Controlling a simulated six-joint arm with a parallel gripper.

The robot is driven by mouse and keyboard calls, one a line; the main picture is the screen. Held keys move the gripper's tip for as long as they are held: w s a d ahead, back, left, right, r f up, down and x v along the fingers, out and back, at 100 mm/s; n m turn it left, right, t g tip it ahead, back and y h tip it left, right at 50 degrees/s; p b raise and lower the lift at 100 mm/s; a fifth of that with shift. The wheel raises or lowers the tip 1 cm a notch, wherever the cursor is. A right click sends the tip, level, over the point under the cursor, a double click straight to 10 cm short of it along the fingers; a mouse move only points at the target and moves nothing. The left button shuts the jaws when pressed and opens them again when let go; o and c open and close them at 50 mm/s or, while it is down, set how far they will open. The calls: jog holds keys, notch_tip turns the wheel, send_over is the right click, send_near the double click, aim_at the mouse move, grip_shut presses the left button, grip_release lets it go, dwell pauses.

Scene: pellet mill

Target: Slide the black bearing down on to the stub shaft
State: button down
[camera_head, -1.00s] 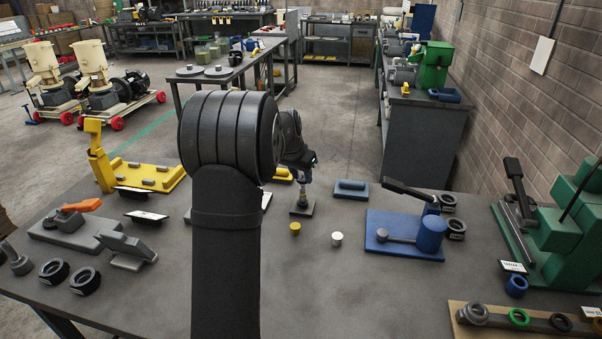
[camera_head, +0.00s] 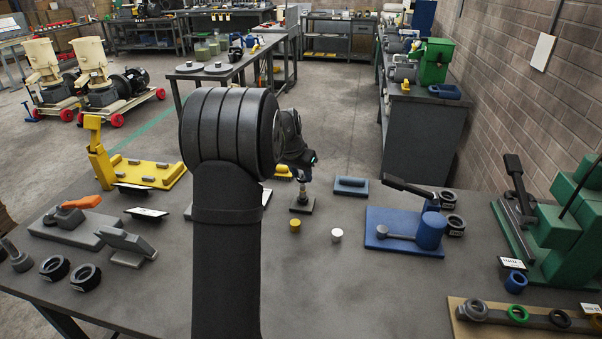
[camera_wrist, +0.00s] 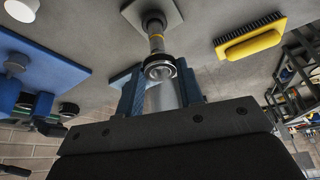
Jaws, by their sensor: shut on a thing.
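The stub shaft (camera_wrist: 156,36) is a grey post with a yellow band, standing on a small square base plate (camera_wrist: 174,12). In the head view the shaft (camera_head: 302,192) stands upright near the table's far side. The black bearing (camera_wrist: 159,67) is a dark ring with a bright metal inner rim, held between the blue finger pads of my gripper (camera_wrist: 161,92). It is in line with the shaft's free end. I cannot tell whether it is around the shaft or just above its tip. In the head view my arm largely hides the gripper and bearing.
A yellow-handled brush (camera_wrist: 250,44) lies beside the base plate. A yellow cap (camera_head: 295,225) and a white cap (camera_head: 337,235) stand in front of it. The front middle of the table is clear.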

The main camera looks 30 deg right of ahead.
aim_at(301, 190)
jog(key=shift+f, duration=0.1)
jog(key=shift+f, duration=0.7)
jog(key=shift+f, duration=0.1)
jog(key=shift+f, duration=0.8)
jog(key=shift+f, duration=0.2)
dwell(0.5)
jog(key=shift+f, duration=1.5)
jog(key=c, duration=0.9)
grip_release()
jog(key=shift+o, duration=0.4)
